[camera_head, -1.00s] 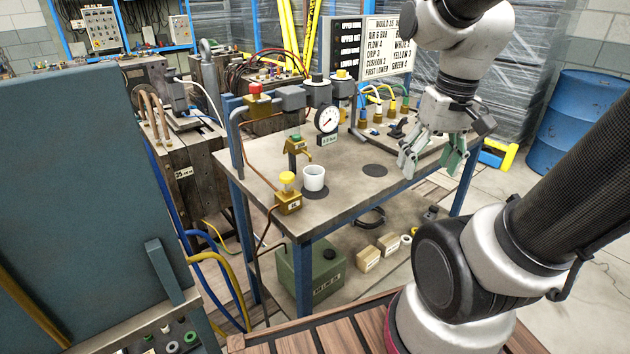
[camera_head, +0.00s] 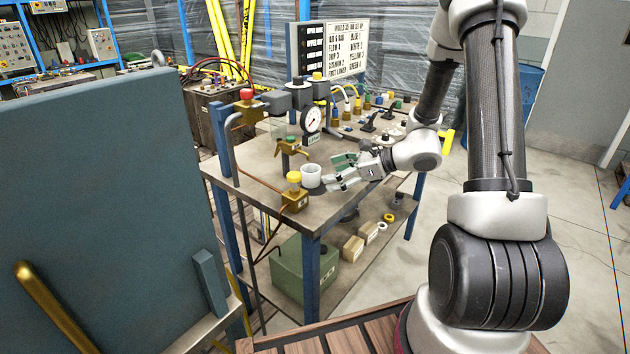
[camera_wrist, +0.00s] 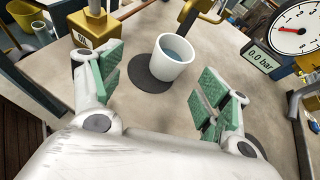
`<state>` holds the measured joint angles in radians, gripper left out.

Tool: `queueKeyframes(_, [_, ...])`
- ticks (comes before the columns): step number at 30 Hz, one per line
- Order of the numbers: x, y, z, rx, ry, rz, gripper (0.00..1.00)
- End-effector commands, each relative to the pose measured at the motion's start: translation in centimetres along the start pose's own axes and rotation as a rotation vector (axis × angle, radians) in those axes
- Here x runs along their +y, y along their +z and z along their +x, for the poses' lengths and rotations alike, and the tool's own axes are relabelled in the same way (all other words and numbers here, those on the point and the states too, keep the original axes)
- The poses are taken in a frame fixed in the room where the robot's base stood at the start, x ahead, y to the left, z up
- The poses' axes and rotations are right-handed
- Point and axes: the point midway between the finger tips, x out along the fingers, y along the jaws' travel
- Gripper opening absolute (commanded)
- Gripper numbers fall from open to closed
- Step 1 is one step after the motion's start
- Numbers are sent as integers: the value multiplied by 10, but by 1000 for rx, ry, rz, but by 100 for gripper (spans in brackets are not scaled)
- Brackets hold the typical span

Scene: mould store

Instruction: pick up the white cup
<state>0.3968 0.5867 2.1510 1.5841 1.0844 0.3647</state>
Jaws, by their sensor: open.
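The white cup (camera_head: 311,176) stands upright on a dark round mat near the front of the table (camera_head: 262,172). In the wrist view the cup (camera_wrist: 174,58) sits on the left-centre, ahead of my fingertips, with the dark mat (camera_wrist: 146,82) showing to its left. My gripper (camera_head: 338,172) reaches in from the right, low over the table, fingers pointing at the cup. In the wrist view my gripper (camera_wrist: 158,84) is open, its green pads wide apart and nothing between them. The cup appears apart from both pads.
A brass block with a yellow knob (camera_head: 295,190) stands just left of the cup. A brass tap (camera_head: 291,146) and a gauge (camera_head: 312,119) are behind it. In the wrist view the gauge (camera_wrist: 292,32) reads near 0.0 bar. A letter board (camera_head: 345,48) stands at the back.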

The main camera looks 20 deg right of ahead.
Motion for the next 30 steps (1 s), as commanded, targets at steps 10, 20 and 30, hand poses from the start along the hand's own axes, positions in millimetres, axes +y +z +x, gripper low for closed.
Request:
queueKeyframes(10, [-18, 14, 27, -45, -67, 116, 76])
queueKeyframes(20, [-16, 10, 75, -44, -66, 114, 76])
queueKeyframes(30, [-18, 11, 83, -44, -68, 114, 74])
